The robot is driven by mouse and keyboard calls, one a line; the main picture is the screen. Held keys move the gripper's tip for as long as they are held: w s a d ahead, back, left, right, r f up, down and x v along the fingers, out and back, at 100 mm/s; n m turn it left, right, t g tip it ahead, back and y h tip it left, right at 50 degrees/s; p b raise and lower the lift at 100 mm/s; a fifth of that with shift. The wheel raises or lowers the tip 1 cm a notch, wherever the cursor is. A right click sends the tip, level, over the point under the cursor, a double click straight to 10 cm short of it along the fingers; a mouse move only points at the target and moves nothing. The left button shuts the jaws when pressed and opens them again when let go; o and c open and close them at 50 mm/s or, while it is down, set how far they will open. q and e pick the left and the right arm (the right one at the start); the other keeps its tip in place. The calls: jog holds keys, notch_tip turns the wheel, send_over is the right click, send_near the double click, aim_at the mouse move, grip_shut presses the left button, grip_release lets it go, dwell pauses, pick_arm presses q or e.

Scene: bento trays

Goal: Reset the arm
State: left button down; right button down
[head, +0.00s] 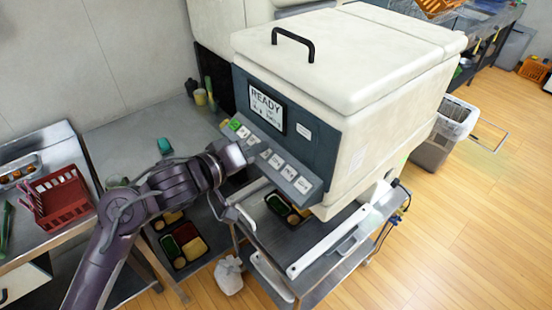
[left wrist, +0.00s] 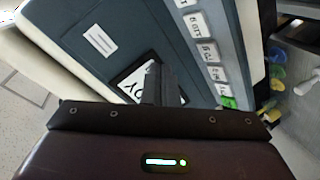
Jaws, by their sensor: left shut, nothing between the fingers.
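My left arm comes in from the bottom left of the head view. My left gripper (head: 246,160) is in front of the button panel (head: 272,157) of a large white machine (head: 365,60). In the left wrist view the fingers (left wrist: 160,84) are together with nothing between them. They overlap the machine's screen (left wrist: 135,80), with the row of labelled buttons (left wrist: 208,52) to their right. I cannot tell whether the fingertips touch the panel. My right gripper is in neither view.
Bento trays (head: 161,225) with food sit on the lower metal surface below my arm. A red basket (head: 65,198) stands on the left counter. A grey bin (head: 437,150) stands right of the machine. The wooden floor at the right is mostly clear.

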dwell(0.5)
pick_arm(q)
jog(key=s+a+f+y, duration=0.7)
jog(key=a+f+y, duration=0.1)
jog(key=a+f, duration=0.3)
jog(key=s+a+f+m+g+y, duration=0.1)
jog(key=s+a+f+m+g, duration=0.15)
jog(key=s, duration=0.45)
jog(key=s+a+f+m+g+y, duration=0.1)
jog(key=s+a+f+g, duration=0.3)
jog(key=s, duration=0.3)
notch_tip(320, 180, down, 33)
jog(key=s+g+b, duration=0.2)
jog(key=b, duration=0.1)
jog(key=s+a+f+g+b, duration=0.1)
jog(key=s+a+f, duration=0.3)
jog(key=s+f, duration=1.5)
notch_tip(320, 180, down, 2)
jog(key=shift+s+f+y+b, duration=0.1)
jog(key=shift+s+y+b, duration=0.2)
jog(key=shift+b, duration=0.55)
